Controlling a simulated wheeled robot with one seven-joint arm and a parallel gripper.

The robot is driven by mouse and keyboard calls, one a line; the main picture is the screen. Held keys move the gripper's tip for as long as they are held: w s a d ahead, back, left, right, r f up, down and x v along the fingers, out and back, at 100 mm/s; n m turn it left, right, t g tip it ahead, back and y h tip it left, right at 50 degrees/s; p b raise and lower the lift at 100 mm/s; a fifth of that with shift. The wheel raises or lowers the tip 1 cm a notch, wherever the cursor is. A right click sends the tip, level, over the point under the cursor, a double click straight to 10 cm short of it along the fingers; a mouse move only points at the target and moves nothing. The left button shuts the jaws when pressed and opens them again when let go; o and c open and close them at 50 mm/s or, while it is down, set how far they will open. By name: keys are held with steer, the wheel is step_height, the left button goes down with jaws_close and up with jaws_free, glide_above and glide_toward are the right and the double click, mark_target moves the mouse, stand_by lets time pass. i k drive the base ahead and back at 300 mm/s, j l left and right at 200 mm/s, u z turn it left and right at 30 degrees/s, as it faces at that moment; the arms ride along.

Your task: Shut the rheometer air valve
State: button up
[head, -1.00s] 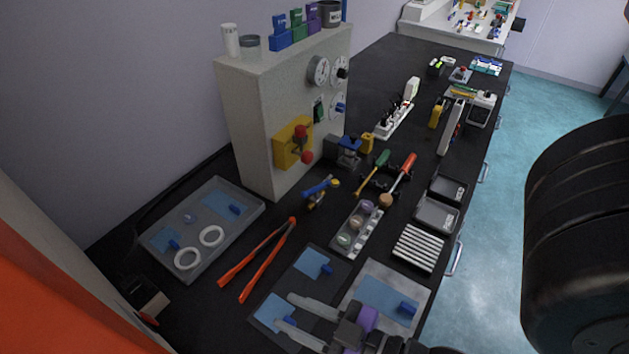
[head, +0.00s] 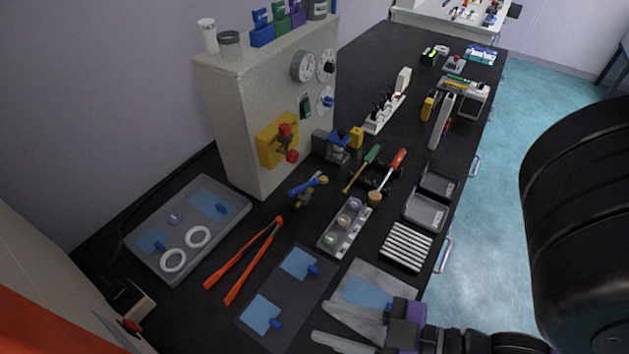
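A small valve with a blue lever (head: 303,187) and a brass-coloured body stands on the black bench, in front of the rheometer cabinet (head: 240,120); it looks like the air valve. Its lever slants down to the left from the body. Whether it is open cannot be told. My gripper (head: 325,320) is at the bottom of the head view, over the grey tray with a blue sheet. Its two fingers point left and are apart, with nothing seen between them. It is well clear of the valve, nearer the front of the picture.
Orange tongs (head: 245,262) lie left of my gripper. A yellow panel with red knobs (head: 280,143) juts from the cabinet. A grey tray with white rings (head: 232,225) lies at left.

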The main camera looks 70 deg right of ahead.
mark_target(314, 181)
steer(key=k+l+z, duration=0.1)
steer(key=k+l, duration=0.25)
steer(key=l, duration=0.25)
steer(key=k+l+z, duration=0.25)
steer(key=l, duration=0.4)
steer(key=k+l, duration=0.25)
steer(key=k+l+z, duration=0.05)
steer(key=l, duration=0.05)
